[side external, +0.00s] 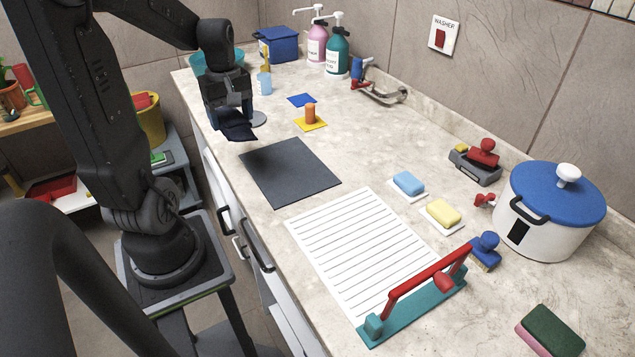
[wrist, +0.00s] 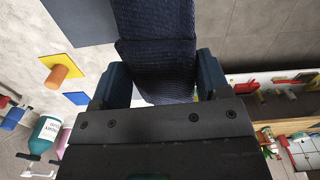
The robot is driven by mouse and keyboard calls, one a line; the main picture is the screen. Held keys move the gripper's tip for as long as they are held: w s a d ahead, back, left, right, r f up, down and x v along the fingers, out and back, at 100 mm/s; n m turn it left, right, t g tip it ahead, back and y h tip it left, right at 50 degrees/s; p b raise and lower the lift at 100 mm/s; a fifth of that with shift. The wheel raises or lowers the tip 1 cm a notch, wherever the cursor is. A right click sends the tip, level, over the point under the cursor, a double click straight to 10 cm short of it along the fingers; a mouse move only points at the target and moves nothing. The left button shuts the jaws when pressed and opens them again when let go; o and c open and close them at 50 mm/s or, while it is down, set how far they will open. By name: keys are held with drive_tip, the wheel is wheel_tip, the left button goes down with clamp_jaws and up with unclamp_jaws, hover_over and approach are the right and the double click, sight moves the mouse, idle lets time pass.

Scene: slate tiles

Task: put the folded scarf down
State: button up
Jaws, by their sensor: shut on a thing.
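The folded scarf is dark navy ribbed cloth (side external: 237,132), held in my gripper (side external: 231,112) near the counter's left edge, behind the dark slate mat. In the wrist view the scarf (wrist: 155,45) fills the space between the two blue-black fingers of my gripper (wrist: 160,82). The gripper is shut on it. The scarf appears to hang over or near the counter edge; its exact height above the counter is hard to tell. The dark slate mat (side external: 289,171) lies flat and bare on the counter, and part of it shows in the wrist view (wrist: 80,20).
An orange peg on a yellow plate (side external: 310,115) and a blue square (side external: 301,100) lie right of the gripper. A light blue cup (side external: 264,83) stands behind it. A lined white sheet (side external: 355,250) lies in front of the mat. Sponges (side external: 409,183) sit further right.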

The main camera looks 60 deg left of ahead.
drive_tip(key=w+d+m, duration=0.7)
drive_tip(key=d+m, duration=0.1)
drive_tip(key=d, duration=0.1)
drive_tip(key=m, duration=1.1)
hover_over(364, 244)
drive_tip(key=f, duration=0.3)
drive_tip(key=a+f, duration=0.1)
drive_tip(key=f, duration=0.1)
drive_tip(key=shift+f, duration=0.2)
drive_tip(key=shift+d+f, duration=0.4)
drive_tip(key=shift+d, duration=0.1)
drive_tip(key=shift+f, duration=1.85)
drive_tip(key=shift+f, duration=0.1)
drive_tip(key=o, duration=0.9)
drive_tip(key=shift+o, duration=0.2)
